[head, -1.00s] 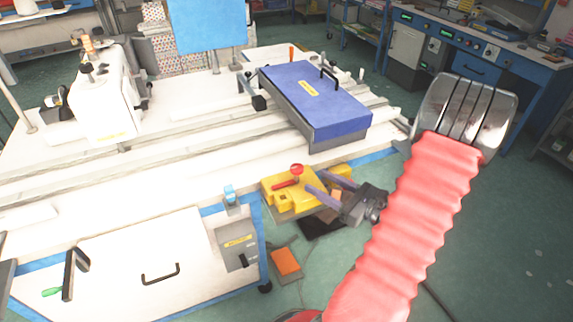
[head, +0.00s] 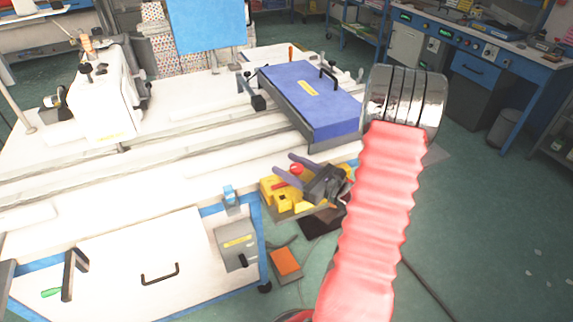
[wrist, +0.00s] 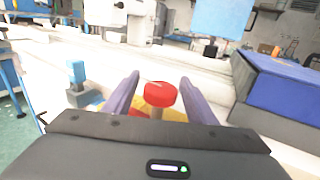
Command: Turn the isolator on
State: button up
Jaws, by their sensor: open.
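A grey box with a yellow label (head: 237,243) and a small dark lever is on the machine's front right; it may be the isolator, but its label is unreadable. A yellow block (head: 271,198) with a red lever stands just right of the bench edge. Its round red knob (head: 297,169) also shows in the wrist view (wrist: 160,94), on a stem between my fingers. My gripper (head: 285,164) is open above the yellow block, its purple fingers pointing left toward the machine. In the wrist view the fingers (wrist: 160,79) stand on either side of the knob, apparently not closed on it.
A blue-lidded box (head: 315,95) sits on the bench behind my gripper. A small blue-topped grey part (head: 230,197) is at the bench's front edge. An orange pedal (head: 286,262) lies on the floor. The green floor at right is open.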

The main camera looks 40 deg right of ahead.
jog(key=shift+w+a, duration=0.15)
jog(key=shift+w, duration=0.45)
jog(key=shift+c, duration=0.4)
grip_shut()
